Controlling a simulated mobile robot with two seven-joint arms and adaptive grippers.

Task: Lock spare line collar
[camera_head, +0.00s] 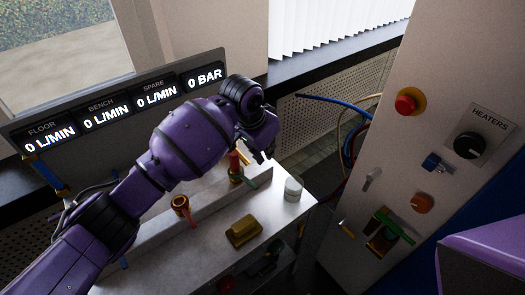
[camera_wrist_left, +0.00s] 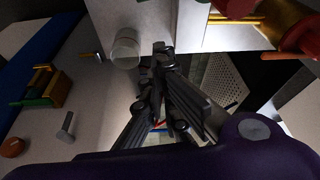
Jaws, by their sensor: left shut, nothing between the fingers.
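My left gripper (camera_head: 267,152) is shut and empty, just right of and above a red, brass and green fitting (camera_head: 236,168) on the bench ledge. A copper-orange collar-like fitting (camera_head: 181,204) stands further left on the same ledge. Which fitting is the spare line collar I cannot tell; my arm hides part of the ledge. In the left wrist view the shut fingers (camera_wrist_left: 161,62) point past the bench corner, with red and brass parts (camera_wrist_left: 297,32) at upper right, apart from them. My right gripper is not in view.
A white jar (camera_head: 293,189) stands near the bench's right edge; it also shows in the wrist view (camera_wrist_left: 125,50). A brass block (camera_head: 243,231) sits in front. The display panel (camera_head: 120,103) reads zeros. A heater cabinet (camera_head: 400,150) stands right, with hoses behind.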

